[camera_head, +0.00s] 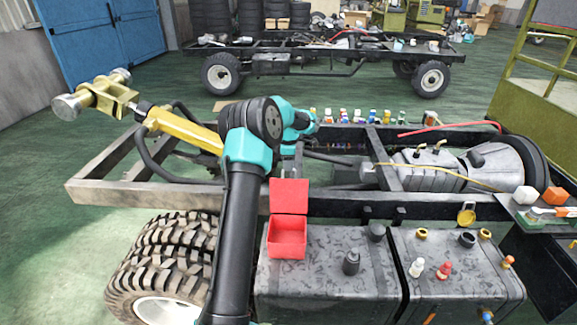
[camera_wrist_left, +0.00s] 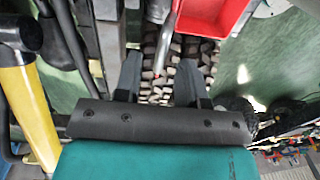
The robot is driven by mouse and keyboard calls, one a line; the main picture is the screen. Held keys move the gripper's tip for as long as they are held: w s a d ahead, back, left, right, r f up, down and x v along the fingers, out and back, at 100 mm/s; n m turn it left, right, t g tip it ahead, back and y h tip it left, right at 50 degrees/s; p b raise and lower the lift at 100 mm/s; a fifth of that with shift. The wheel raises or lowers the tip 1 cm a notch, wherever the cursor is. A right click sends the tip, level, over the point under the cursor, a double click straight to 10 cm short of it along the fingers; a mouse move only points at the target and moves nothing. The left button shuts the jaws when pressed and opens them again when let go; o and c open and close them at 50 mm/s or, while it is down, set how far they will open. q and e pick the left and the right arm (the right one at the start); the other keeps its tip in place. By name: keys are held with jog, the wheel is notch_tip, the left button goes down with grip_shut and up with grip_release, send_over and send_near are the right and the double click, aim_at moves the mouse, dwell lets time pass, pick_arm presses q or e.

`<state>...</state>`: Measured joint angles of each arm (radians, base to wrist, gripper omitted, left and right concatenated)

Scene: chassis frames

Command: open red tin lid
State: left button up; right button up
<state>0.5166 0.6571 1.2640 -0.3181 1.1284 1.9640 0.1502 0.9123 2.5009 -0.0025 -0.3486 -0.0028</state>
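The red tin (camera_head: 287,240) stands on the left grey tank in the head view, with its inside showing. Its red lid (camera_head: 289,196) is raised at the back edge, roughly upright. In the left wrist view the red tin (camera_wrist_left: 212,14) is at the top, cut by the frame edge. A thin grey and red strip beside it may be the lid edge-on. My left gripper (camera_wrist_left: 159,72) has two dark fingers apart, with nothing clearly held. In the head view its teal wrist is behind and above the tin; the fingertips are hidden. My right gripper is not in view.
A second tank (camera_head: 450,275) holds small caps and bottles. The chassis rail (camera_head: 130,197) and yellow cylinder (camera_head: 185,131) lie close to my left arm. Large tyres (camera_head: 170,260) are left of the tank.

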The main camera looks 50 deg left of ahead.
pick_arm(q)
jog(key=shift+f, duration=0.5)
grip_shut()
